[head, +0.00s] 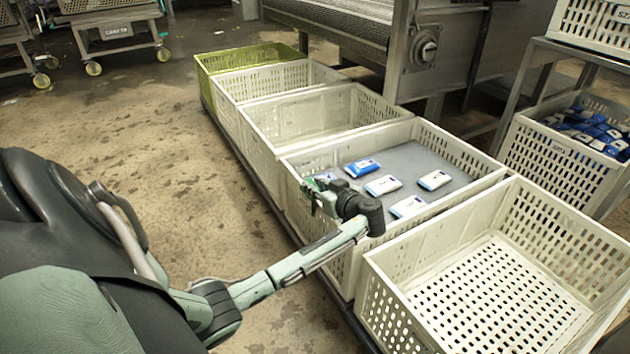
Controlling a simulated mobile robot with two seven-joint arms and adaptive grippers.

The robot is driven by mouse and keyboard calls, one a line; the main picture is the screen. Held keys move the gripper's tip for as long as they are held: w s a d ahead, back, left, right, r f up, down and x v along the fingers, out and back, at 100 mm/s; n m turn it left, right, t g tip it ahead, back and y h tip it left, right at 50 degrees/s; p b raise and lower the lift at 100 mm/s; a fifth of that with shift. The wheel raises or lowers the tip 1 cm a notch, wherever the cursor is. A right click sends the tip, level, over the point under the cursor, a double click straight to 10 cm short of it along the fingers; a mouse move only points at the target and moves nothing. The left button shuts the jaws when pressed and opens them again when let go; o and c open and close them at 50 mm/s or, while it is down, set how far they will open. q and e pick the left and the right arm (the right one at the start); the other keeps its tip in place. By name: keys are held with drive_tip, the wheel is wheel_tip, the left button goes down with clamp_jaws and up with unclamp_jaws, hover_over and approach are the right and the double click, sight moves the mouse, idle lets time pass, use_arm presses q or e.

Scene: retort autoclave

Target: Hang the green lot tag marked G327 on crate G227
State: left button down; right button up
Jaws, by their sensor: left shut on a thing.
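My left gripper (322,194) is at the near left rim of a white crate (436,147) that holds several blue-and-white packs. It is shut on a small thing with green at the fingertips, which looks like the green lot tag. Its marking is too small to read, and the gripper partly hides it. I cannot tell whether it touches the crate wall. No crate in the row shows a readable G227 label from here. My right gripper is not in view.
An empty white crate (385,283) stands in front in the same row. Behind are two more white crates and a yellow-green crate (222,58). A rack with crates of blue packs (598,132) stands at right. A steel machine is behind.

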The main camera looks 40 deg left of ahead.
use_arm(q)
drive_tip(key=shift+d+f, duration=0.35)
drive_tip(key=shift+f, duration=0.3)
drive_tip(key=c, duration=1.3)
unclamp_jaws()
drive_tip(key=shift+d, duration=0.4)
drive_tip(key=v, duration=0.3)
drive_tip(key=r+v, duration=0.1)
drive_tip(key=v, duration=0.2)
drive_tip(key=shift+a+r, duration=0.1)
drive_tip(key=shift+s+r, duration=0.15)
drive_tip(key=shift+r, duration=0.05)
